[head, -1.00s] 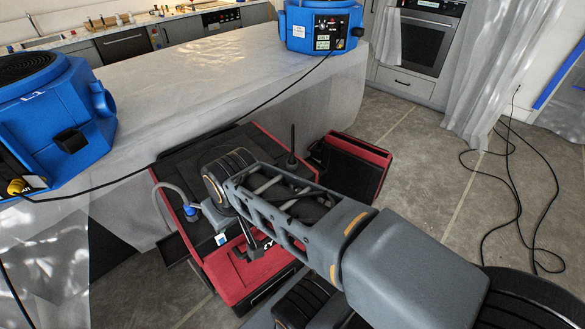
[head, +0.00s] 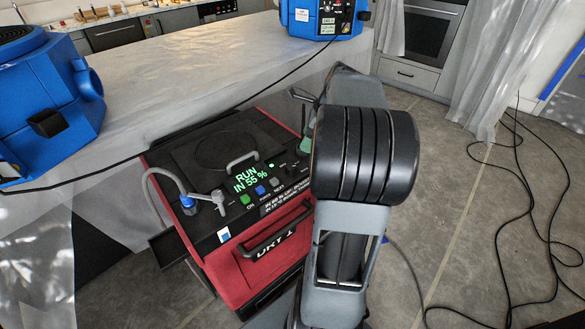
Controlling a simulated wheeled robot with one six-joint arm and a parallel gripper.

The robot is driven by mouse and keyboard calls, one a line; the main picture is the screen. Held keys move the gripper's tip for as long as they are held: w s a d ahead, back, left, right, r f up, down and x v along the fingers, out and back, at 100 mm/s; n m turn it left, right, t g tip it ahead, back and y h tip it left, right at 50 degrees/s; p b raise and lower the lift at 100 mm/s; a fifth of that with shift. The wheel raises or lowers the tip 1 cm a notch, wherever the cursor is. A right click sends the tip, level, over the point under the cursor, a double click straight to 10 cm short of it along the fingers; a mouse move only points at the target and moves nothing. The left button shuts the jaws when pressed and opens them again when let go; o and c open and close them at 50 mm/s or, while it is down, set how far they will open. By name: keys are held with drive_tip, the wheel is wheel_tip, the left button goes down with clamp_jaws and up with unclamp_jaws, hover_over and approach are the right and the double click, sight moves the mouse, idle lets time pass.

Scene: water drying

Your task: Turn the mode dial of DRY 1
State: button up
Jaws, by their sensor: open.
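The red and black drying machine (head: 255,265) stands on the floor beside the covered counter. Its lit green display (head: 250,178) reads "RUN IN 55 %". Below it sit a green button (head: 245,199), a blue button (head: 260,190) and a grey button (head: 275,182). Small dark controls (head: 281,167) lie right of the display; I cannot tell which is the mode dial. The label on the machine's front is not clearly readable. My gripper (head: 303,97) shows only in part at the machine's far right, apart from the display; my wrist hides the rest.
A covered counter (head: 170,85) runs behind the machine. It carries a blue blower at left (head: 50,95) and another at the back (head: 322,18). A black cable (head: 200,125) crosses the counter's front. Open floor with a loose cable (head: 530,200) lies at right.

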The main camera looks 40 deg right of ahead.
sight(292, 166)
drive_tip(key=b+x, duration=0.1)
drive_tip(key=x, duration=1)
drive_tip(key=shift+a+f, duration=0.1)
drive_tip(key=shift+f, duration=0.2)
drive_tip(key=c, duration=0.9)
